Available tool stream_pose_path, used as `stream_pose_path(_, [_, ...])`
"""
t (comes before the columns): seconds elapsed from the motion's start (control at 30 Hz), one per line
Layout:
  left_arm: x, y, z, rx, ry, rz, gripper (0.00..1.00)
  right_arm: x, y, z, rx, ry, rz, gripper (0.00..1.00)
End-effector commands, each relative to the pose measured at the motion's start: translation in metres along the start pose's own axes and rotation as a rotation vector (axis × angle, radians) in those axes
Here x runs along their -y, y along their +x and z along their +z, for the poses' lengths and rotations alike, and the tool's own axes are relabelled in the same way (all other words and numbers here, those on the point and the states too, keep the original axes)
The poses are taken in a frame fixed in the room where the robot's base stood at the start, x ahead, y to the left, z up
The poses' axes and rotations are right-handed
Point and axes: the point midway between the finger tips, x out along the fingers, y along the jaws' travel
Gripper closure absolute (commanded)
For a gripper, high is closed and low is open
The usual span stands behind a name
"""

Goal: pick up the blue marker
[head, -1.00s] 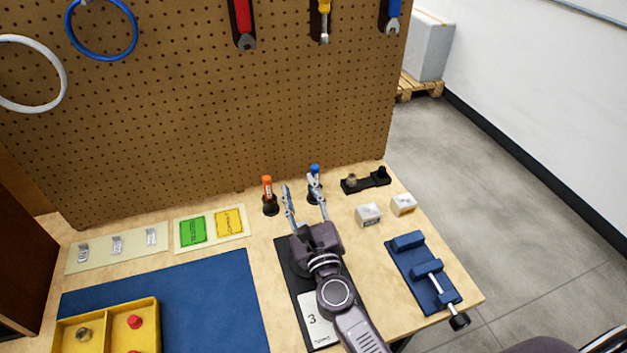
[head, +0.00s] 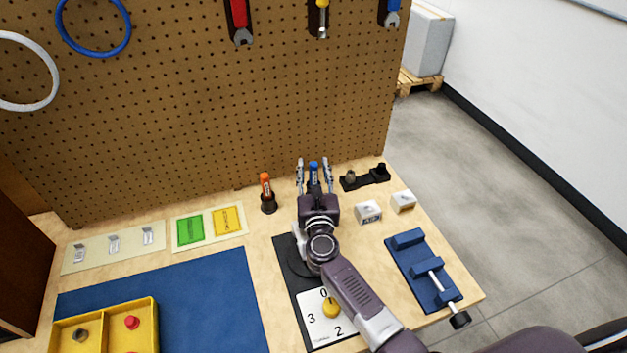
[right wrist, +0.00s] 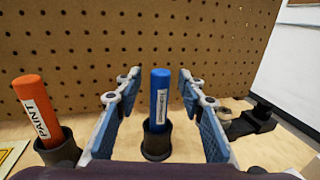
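The blue marker (head: 314,170) stands upright in a black holder near the pegboard; it also shows in the right wrist view (right wrist: 159,98), with its black holder (right wrist: 156,140) below. My right gripper (head: 314,161) is open, with one finger on each side of the blue marker. In the right wrist view the fingers (right wrist: 160,85) stand apart from the marker with a gap on both sides. In the head view the gripper's palm hides the holder's lower part. My left gripper is not in view.
An orange paint marker (head: 266,184) stands in its own black holder to the left. A black fixture (head: 365,180) and two white blocks (head: 368,211) lie to the right. The pegboard (head: 220,110) rises close behind. A blue vise (head: 425,272) sits at the right edge.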

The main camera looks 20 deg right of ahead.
Motion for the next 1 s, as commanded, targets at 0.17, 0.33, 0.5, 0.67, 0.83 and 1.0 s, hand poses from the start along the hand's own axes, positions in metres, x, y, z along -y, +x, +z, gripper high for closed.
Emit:
stream_pose_path(0.17, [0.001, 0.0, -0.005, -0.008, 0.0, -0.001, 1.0, 0.0, 0.0, 0.0, 0.0, 0.0, 0.0, 0.64])
stream_pose_path(0.33, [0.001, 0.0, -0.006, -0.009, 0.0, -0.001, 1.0, 0.0, 0.0, 0.0, 0.0, 0.0, 0.0, 0.79])
stream_pose_path(0.5, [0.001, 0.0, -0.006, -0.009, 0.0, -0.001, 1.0, 0.0, 0.0, 0.0, 0.0, 0.0, 0.0, 0.98])
stream_pose_path(0.67, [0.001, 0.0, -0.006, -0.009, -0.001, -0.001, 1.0, 0.0, 0.0, 0.0, 0.0, 0.0, 0.0, 1.0])
stream_pose_path(0.83, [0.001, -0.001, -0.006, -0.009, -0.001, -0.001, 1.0, 0.0, 0.0, 0.001, 0.0, 0.0, 0.0, 1.0])
stream_pose_path(1.0, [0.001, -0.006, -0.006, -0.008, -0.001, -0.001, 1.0, 0.0, 0.0, 0.012, -0.001, 0.003, -0.002, 1.0])
